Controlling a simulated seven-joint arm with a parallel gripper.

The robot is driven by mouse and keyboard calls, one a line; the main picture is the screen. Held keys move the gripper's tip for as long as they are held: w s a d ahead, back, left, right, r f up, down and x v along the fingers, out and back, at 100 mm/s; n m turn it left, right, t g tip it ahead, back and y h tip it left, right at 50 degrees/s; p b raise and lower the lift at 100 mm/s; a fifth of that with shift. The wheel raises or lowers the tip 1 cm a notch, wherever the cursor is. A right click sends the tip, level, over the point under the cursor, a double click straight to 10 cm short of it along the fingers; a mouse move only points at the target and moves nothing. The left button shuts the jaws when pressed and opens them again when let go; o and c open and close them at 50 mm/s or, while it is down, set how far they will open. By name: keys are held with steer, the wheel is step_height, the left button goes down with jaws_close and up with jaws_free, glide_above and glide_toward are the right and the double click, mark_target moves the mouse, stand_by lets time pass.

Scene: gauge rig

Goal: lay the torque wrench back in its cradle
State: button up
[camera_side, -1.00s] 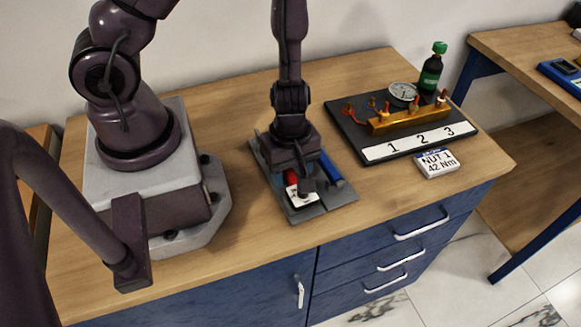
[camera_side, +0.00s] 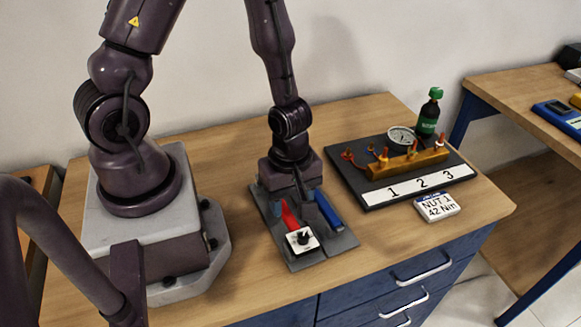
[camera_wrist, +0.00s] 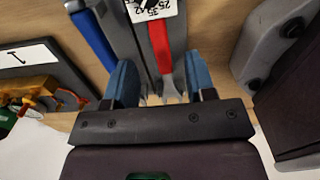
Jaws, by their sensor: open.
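The red-handled tool (camera_side: 288,214), which I take for the torque wrench, lies on a grey plate (camera_side: 327,245) that looks like the cradle. A white square with a dark knob (camera_side: 301,240) is at its near end. In the wrist view the red handle (camera_wrist: 159,38) runs between my fingers, with a numbered white card (camera_wrist: 165,8) at the top. My gripper (camera_side: 296,203) is open above the plate; its two blue-grey fingers also show in the wrist view (camera_wrist: 160,72), spread on either side of the handle. The handle's far end is partly hidden by my gripper.
A blue bar (camera_side: 328,210) lies on the plate right of the red handle. A "NUT 1 42 Nm" card (camera_side: 436,207) lies in front.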

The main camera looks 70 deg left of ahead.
step_height(320, 180, up, 7)
stand_by(0.5)
